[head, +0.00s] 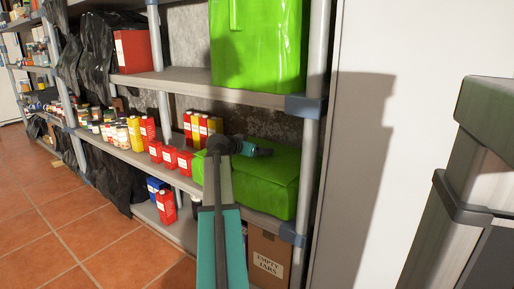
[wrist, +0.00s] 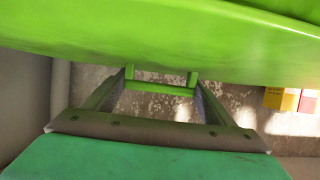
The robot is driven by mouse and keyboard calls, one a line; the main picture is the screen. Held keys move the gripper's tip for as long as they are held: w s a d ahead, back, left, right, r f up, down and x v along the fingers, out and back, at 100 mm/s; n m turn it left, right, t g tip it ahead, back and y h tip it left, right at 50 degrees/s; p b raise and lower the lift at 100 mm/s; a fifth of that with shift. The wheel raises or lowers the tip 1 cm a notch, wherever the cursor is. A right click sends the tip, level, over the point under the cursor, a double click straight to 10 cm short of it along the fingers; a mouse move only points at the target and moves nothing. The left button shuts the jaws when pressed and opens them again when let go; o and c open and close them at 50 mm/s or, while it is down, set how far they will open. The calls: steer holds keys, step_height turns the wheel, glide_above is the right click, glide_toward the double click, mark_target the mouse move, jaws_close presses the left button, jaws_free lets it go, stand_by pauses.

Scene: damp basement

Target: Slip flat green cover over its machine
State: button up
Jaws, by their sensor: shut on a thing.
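A bright green cover (head: 262,184) lies over a boxy shape on the middle shelf in the head view. No machine surface shows, so I cannot tell what is under it. In the wrist view a green sheet (wrist: 150,38) fills the top. A second green covered block (head: 258,45) stands on the upper shelf.
Red and yellow cartons (head: 203,128) stand left of the cover, with several jars farther left. A shelf post (head: 313,120) is close on the right. A cardboard box (head: 268,258) sits below. The upper shelf (head: 240,93) limits height.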

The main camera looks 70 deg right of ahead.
steer(key=shift+f, duration=0.65)
steer(key=o, duration=1.5)
steer(key=p+v, duration=0.4)
steer(key=v, duration=0.9)
steer(key=shift+a+r+p, duration=0.15)
steer(key=shift+a+p, duration=0.2)
steer(key=shift+p, duration=0.05)
